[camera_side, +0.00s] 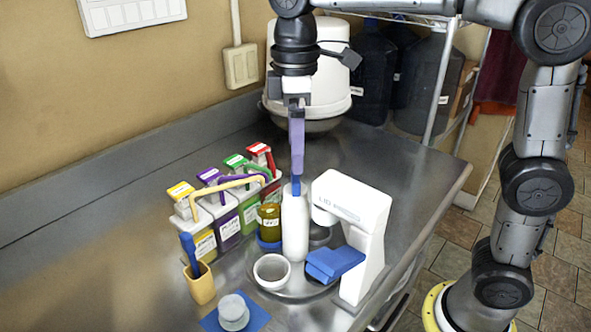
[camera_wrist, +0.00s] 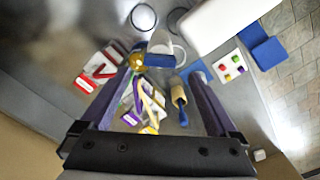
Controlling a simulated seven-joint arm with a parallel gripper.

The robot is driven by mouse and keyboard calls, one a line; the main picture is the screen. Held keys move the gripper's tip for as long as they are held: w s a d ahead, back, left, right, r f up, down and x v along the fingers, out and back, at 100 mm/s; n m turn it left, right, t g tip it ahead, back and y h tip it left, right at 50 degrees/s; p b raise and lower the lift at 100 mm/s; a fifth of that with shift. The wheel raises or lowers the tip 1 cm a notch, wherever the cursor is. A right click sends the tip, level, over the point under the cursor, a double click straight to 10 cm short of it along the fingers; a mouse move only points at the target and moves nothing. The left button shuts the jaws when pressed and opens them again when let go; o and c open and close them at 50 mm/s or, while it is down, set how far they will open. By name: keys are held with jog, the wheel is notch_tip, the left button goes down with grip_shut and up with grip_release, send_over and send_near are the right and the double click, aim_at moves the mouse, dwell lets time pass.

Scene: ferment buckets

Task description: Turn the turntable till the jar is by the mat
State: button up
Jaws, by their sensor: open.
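The turntable (camera_side: 300,291) is a low grey disc on the steel counter. An olive jar (camera_side: 268,216) with a blue band at its base stands at its back left; it also shows in the wrist view (camera_wrist: 138,60). A tall white bottle (camera_side: 295,230) and a white bowl (camera_side: 271,283) are on the turntable too. The blue mat (camera_side: 257,312) lies at the front left, a grey-white round piece (camera_side: 233,311) on it. My gripper (camera_side: 297,190) is open, pointing down over the bottle's top. In the wrist view its fingers (camera_wrist: 163,73) are spread wide. Contact with the bottle is unclear.
Several labelled cartons (camera_side: 204,243) with coloured handles stand left of the turntable. A yellow cup (camera_side: 201,287) holds a blue-handled tool. A white machine (camera_side: 362,235) with a blue part closely borders the right side. A big white bucket (camera_side: 318,85) stands behind.

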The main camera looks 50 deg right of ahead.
notch_tip(320, 180, down, 6)
jog(key=shift+r, duration=0.1)
jog(key=shift+c, duration=0.2)
grip_shut()
dwell(0.4)
